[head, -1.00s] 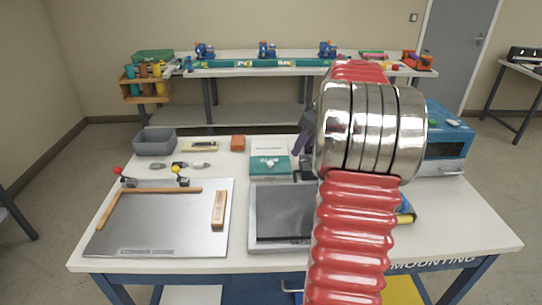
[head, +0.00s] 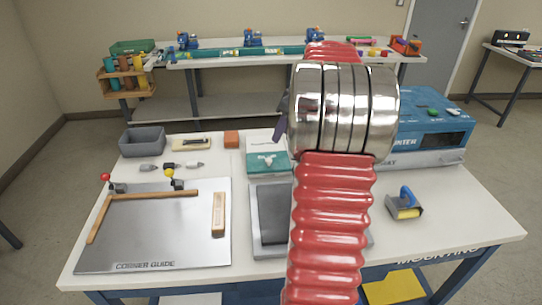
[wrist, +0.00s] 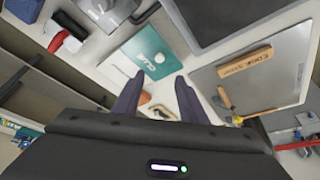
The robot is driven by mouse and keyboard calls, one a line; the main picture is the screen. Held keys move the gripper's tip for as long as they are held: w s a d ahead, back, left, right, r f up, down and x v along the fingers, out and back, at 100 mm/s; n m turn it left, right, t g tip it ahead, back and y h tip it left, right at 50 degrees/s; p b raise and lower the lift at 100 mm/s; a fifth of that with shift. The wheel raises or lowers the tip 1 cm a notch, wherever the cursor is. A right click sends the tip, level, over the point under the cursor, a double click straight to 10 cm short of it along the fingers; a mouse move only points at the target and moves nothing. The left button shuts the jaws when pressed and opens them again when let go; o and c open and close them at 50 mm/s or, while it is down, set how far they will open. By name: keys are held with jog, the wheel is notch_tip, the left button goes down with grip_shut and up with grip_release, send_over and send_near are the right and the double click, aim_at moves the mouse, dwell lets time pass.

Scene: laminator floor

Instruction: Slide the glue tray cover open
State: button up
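The glue tray cover (head: 268,163) is a teal panel with a small white knob, on the white table behind the dark grey plate. It also shows in the wrist view, where the teal panel (wrist: 150,42) carries the word "GLUE". My gripper (wrist: 160,77) has two dark purple fingers spread apart with nothing between them. In the wrist view the fingertips lie just below the teal panel's lower edge in the picture. I cannot tell their height above it. In the head view my red arm and its metal rings hide most of the gripper; only a dark finger shows at their left.
Left of the cover are an orange block (head: 231,138), a grey bin (head: 142,142) and a metal corner guide plate (head: 160,235). A dark grey plate (head: 270,220) lies in front, partly behind my arm. A blue-handled roller (head: 405,205) and blue machine (head: 425,125) stand at right.

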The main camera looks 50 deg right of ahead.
aim_at(269, 160)
jog(key=x, duration=1.3)
jog(key=shift+w+f, duration=0.1)
jog(key=shift+f, duration=0.3)
jog(key=shift+c, duration=0.6)
grip_shut()
